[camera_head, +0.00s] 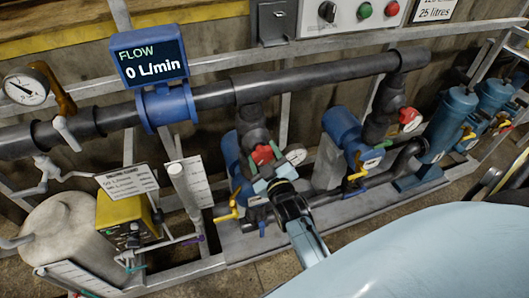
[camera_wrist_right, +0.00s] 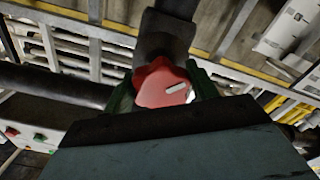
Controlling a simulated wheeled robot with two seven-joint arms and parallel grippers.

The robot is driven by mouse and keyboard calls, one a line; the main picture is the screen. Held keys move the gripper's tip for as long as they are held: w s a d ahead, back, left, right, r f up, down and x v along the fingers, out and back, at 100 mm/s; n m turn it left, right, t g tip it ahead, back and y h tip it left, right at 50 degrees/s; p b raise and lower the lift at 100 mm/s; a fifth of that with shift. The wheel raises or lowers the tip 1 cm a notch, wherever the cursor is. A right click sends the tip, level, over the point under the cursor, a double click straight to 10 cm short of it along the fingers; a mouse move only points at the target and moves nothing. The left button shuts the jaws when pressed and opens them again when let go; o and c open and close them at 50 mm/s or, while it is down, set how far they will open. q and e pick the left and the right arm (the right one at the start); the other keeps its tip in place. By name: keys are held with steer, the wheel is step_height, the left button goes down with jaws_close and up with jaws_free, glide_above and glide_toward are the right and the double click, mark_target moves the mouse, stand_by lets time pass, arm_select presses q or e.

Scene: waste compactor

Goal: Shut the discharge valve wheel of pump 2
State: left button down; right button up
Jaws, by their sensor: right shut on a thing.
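A red valve wheel (camera_head: 263,155) sits on the dark vertical pipe above the left blue pump (camera_head: 229,160). My right gripper (camera_head: 270,173) is at this wheel, shut on it. In the right wrist view the red wheel (camera_wrist_right: 163,84) with a white mark lies between the two green fingers. A second red wheel (camera_head: 409,118) with a white face is on the pipe above the right blue pump (camera_head: 343,130). I cannot read a pump number. The blue flow display (camera_head: 150,60) reads 0 L/min. My left gripper is not in view.
A long dark pipe (camera_head: 310,77) runs above both pumps. A round gauge (camera_head: 26,89) is at the left. Yellow-handled valves (camera_head: 228,214) sit low by the pumps. A yellow box (camera_head: 125,215) and a pale tank (camera_head: 65,235) stand at the lower left.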

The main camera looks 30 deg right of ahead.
steer(key=m+p, duration=0.1)
steer(key=m, duration=0.2)
steer(key=shift+r+m, duration=0.1)
steer(key=shift+m, duration=0.3)
steer(key=m+p, duration=0.1)
steer(key=m, duration=0.2)
steer(key=shift+a+m, duration=0.1)
steer(key=shift+m, duration=0.2)
steer(key=m, duration=0.2)
steer(key=shift+m+p, duration=0.3)
steer(key=shift+p, duration=0.05)
steer(key=m, duration=0.3)
steer(key=shift+w+a+m, duration=0.1)
steer(key=shift+m, duration=0.3)
steer(key=m, duration=0.2)
steer(key=shift+m, duration=0.3)
steer(key=m, duration=0.3)
steer(key=shift+a+r+m, duration=0.1)
steer(key=shift+m, duration=0.2)
steer(key=m, duration=0.3)
steer(key=shift+m+b, duration=0.3)
steer(key=shift+b, duration=0.1)
steer(key=shift+r+m+b, duration=0.15)
steer(key=shift+m+b, duration=0.3)
steer(key=shift+m, duration=1.45)
